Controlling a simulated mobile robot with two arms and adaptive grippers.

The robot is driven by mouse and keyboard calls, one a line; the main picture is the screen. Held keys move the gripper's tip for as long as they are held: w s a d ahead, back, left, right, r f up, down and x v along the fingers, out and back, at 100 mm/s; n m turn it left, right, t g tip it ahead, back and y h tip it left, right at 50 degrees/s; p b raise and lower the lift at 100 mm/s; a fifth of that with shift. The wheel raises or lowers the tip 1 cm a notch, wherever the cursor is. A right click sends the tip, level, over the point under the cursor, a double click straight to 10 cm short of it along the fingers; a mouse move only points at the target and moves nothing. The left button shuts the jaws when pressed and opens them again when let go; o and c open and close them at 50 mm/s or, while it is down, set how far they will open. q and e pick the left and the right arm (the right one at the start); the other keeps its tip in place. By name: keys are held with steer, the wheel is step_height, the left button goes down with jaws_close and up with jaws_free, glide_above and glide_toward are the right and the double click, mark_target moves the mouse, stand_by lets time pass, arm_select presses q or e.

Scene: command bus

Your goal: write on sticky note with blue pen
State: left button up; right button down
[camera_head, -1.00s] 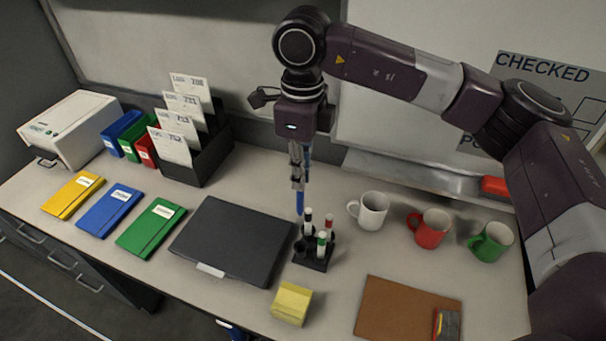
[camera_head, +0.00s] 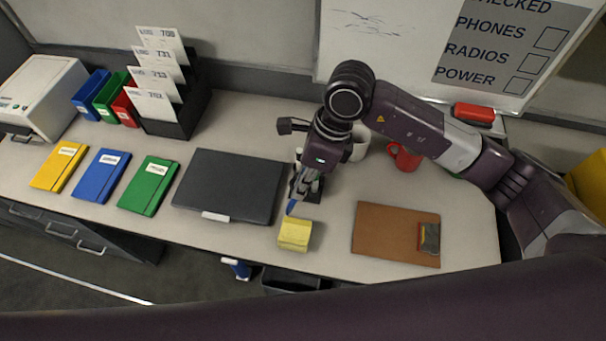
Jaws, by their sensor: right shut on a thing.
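The yellow sticky note pad (camera_head: 295,235) lies near the front edge of the table, to the right of a dark closed laptop-like slab. My right gripper (camera_head: 298,185) is shut on the blue pen (camera_head: 291,206), which points down with its lower end just above and behind the pad's back left corner. Contact between pen and pad cannot be made out. The pen holder (camera_head: 312,194) stands close behind, mostly hidden by my gripper. My left gripper is not in view; a dark arm link of mine crosses the bottom.
The dark slab (camera_head: 229,183) lies left of the pad and a brown clipboard (camera_head: 385,235) lies right. A red mug (camera_head: 403,157) and a white mug (camera_head: 360,143) stand behind my right arm. Blue, green and yellow notebooks lie at left. The table's front edge is close below the pad.

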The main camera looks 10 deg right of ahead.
steer(key=shift+f+b, duration=0.4)
steer(key=shift+f, duration=0.4)
steer(key=shift+f+b, duration=0.9)
steer(key=shift+f, duration=1)
steer(key=shift+f+b, duration=0.25)
steer(key=shift+b, duration=0.3)
steer(key=shift+f+b, duration=0.3)
steer(key=shift+b, duration=0.05)
steer(key=shift+s+d+b, duration=0.45)
steer(key=shift+s, duration=0.25)
steer(key=shift+w+d+b, duration=0.2)
steer(key=shift+d+b, duration=0.2)
steer(key=shift+b, duration=0.05)
stand_by(0.7)
steer(key=shift+w+d+b, duration=0.15)
steer(key=shift+d+b, duration=0.15)
